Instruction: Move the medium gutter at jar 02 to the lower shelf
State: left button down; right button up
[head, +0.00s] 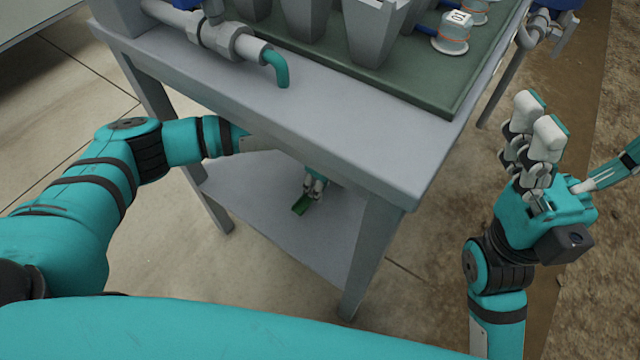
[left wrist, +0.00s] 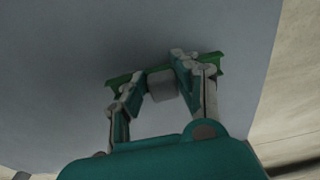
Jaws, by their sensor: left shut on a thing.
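The gutter (head: 302,206) is a small green piece low under the table top, over the lower shelf (head: 270,225). My left arm reaches in under the top, and my left gripper (head: 312,186) is shut on the gutter. In the left wrist view the gutter (left wrist: 212,61) lies across the fingertips of the left gripper (left wrist: 158,76), with the grey shelf surface behind it. I cannot tell whether the gutter touches the shelf. My right gripper (head: 535,125) is raised outside the table on the right, holding nothing visible; its finger gap is hard to judge.
The table top (head: 345,150) overhangs the shelf, with a front leg (head: 372,255) near my left gripper. On top are a green tray (head: 435,98), grey tapered vessels (head: 372,35), a labelled cap (head: 452,35) and a pipe with a teal elbow (head: 278,70). The shelf around the gutter looks bare.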

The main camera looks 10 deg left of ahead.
pick_arm(q)
jog(key=c, duration=1)
grip_release()
jog(key=shift+f, duration=0.15)
jog(key=shift+o, duration=0.2)
notch_tip(320, 180, up, 8)
jog(key=p, duration=0.4)
jog(key=shift+s+d, duration=0.15)
jog(key=shift+d, duration=0.2)
jog(key=shift+f, duration=0.15)
